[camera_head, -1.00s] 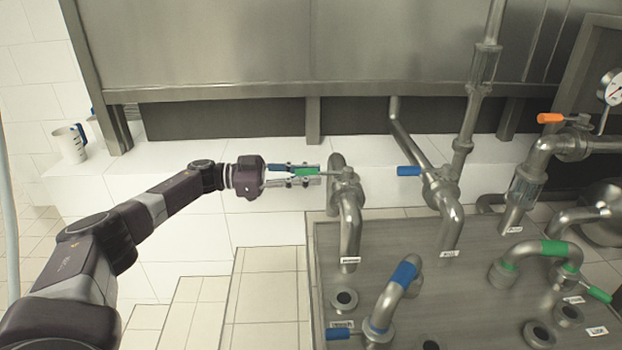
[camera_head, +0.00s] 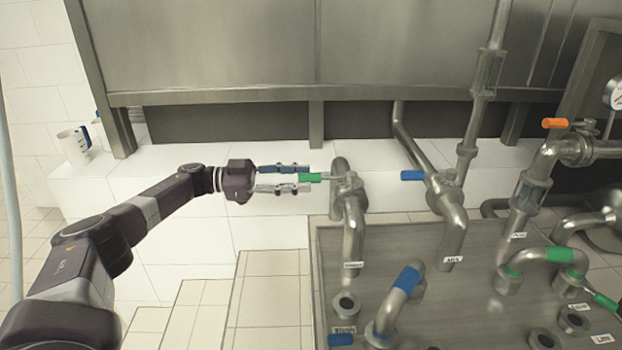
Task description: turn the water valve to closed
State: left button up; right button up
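A green lever handle (camera_head: 312,177) points left from a steel pipe valve (camera_head: 347,184) on the back left of the metal platform. My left gripper (camera_head: 303,178) is open just left of it, its two fingers apart, with the handle's tip at or between the fingertips. I cannot tell whether they touch it. A blue lever handle (camera_head: 413,175) points left from the valve to the right of it. The label under the green-handled pipe is too small to read, so which valve is the water valve is not clear. My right gripper is not in view.
A bent pipe with a blue band (camera_head: 407,278) and a blue handle (camera_head: 340,339) stands in front. Green-banded pipes (camera_head: 557,254) and an orange handle (camera_head: 555,123) are at the right. A white jug (camera_head: 73,144) stands far left. Floor left of the platform is clear.

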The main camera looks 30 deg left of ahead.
pick_arm(q)
jog(key=v, duration=0.8)
jog(key=shift+s+a, duration=0.2)
jog(key=shift+a, duration=0.1)
